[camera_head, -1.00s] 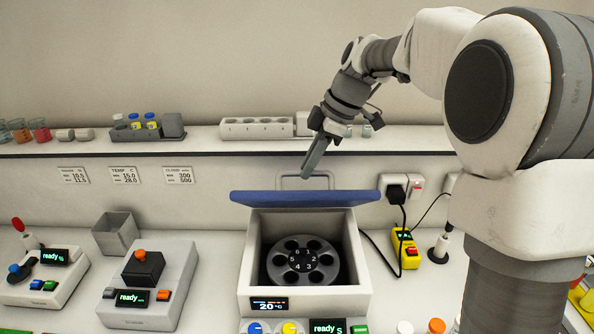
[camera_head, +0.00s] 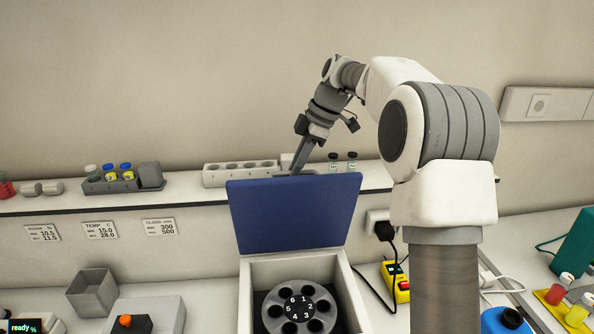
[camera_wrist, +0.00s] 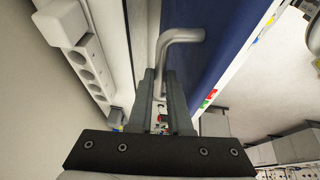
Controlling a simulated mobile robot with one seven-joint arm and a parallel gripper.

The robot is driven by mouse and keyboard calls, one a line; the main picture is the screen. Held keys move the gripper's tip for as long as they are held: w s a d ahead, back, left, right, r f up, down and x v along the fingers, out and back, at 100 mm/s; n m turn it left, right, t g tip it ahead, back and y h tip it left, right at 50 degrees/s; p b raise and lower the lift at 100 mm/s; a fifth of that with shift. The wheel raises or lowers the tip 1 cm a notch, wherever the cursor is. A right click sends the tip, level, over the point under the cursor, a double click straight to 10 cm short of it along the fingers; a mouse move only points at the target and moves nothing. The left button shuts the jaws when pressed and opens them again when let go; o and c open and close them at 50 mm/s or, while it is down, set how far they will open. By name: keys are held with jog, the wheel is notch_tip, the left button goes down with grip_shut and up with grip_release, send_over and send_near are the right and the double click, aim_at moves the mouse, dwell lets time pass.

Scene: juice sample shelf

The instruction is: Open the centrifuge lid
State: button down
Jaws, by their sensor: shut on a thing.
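The centrifuge (camera_head: 347,290) stands on the bench with its blue lid (camera_head: 295,212) swung up, its inner side facing the head camera. The rotor (camera_head: 298,308), with numbered holes, shows inside. My gripper (camera_head: 297,171) is at the lid's top edge, partly hidden behind it. In the wrist view the gripper (camera_wrist: 162,98) is shut on the lid's grey bent handle (camera_wrist: 182,35). The blue lid (camera_wrist: 222,42) fills the area right of the handle there.
A shelf (camera_head: 120,214) runs behind the lid, with a white socket strip (camera_head: 240,174), a vial rack (camera_head: 110,186) and small vials (camera_head: 352,161). A yellow switch box (camera_head: 397,284) with a cable lies to the right. A metal bin (camera_head: 93,293) stands to the left.

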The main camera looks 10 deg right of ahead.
jog(key=w+f, duration=0.1)
jog(key=w, duration=0.7)
jog(key=shift+w+d+f, duration=0.15)
jog(key=shift+w+d, duration=0.05)
jog(key=shift+w, duration=0.05)
dwell(0.5)
jog(key=c, duration=0.8)
grip_release()
jog(key=shift+w, duration=0.1)
jog(key=shift+c, duration=0.2)
jog(key=shift+r, duration=0.3)
jog(key=s+d+r, duration=0.2)
jog(key=s+d, duration=0.1)
jog(key=d, duration=0.9)
jog(key=shift+s+d+r, duration=0.15)
jog(key=shift+s+d, duration=0.05)
jog(key=shift+d, duration=0.15)
jog(key=shift+r, duration=0.1)
